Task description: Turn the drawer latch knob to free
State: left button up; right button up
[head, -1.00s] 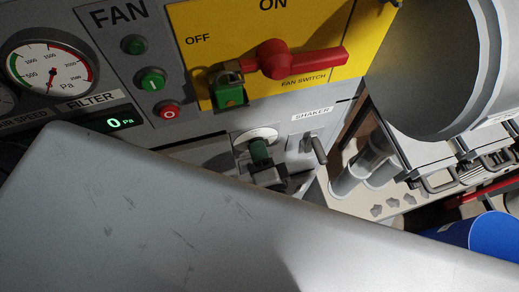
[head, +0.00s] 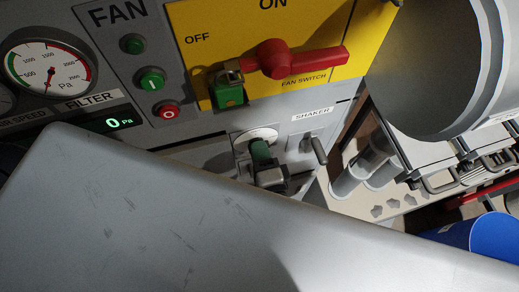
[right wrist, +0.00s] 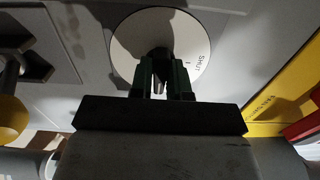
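The drawer latch knob (right wrist: 160,52) is dark and sits at the middle of a round pale dial (right wrist: 125,45) marked "SHUT" in the right wrist view. The dial also shows in the head view (head: 262,132), low on the grey panel. My right gripper (right wrist: 163,75) has its two green fingers on either side of the knob and appears closed on it. In the head view my right gripper (head: 262,152) reaches the dial with its green fingertips, which hide the knob there. My left gripper is not in view.
A handle (head: 319,150) marked "SHAKER" stands close to the right of the gripper. Above are the red fan switch (head: 300,62) and a green padlock (head: 229,95). A large scratched grey surface covers the lower left of the head view.

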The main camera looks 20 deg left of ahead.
jog(key=o, duration=0.4)
jog(key=shift+b+v, duration=1.45)
jog(key=shift+v, duration=4)
